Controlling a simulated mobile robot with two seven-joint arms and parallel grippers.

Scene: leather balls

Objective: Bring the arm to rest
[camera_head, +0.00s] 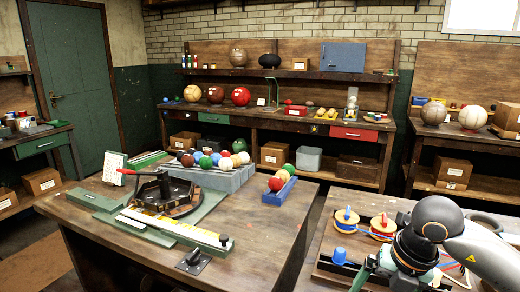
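My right arm (480,250) comes in from the lower right, grey and white with a black wrist. Its gripper (388,274) is low over the near right bench, at the bottom edge of the view. The fingers are mostly hidden by the wrist and cut off by the frame, so I cannot tell whether they are open or shut, or whether they hold anything. My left arm and gripper are not in view.
A bench (265,240) holds a grey block rack (222,178) of coloured balls, a blue tray (280,193) of balls and a black round fixture (168,196). Thread spools (382,228) stand beside my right wrist. Shelves with balls line the back wall.

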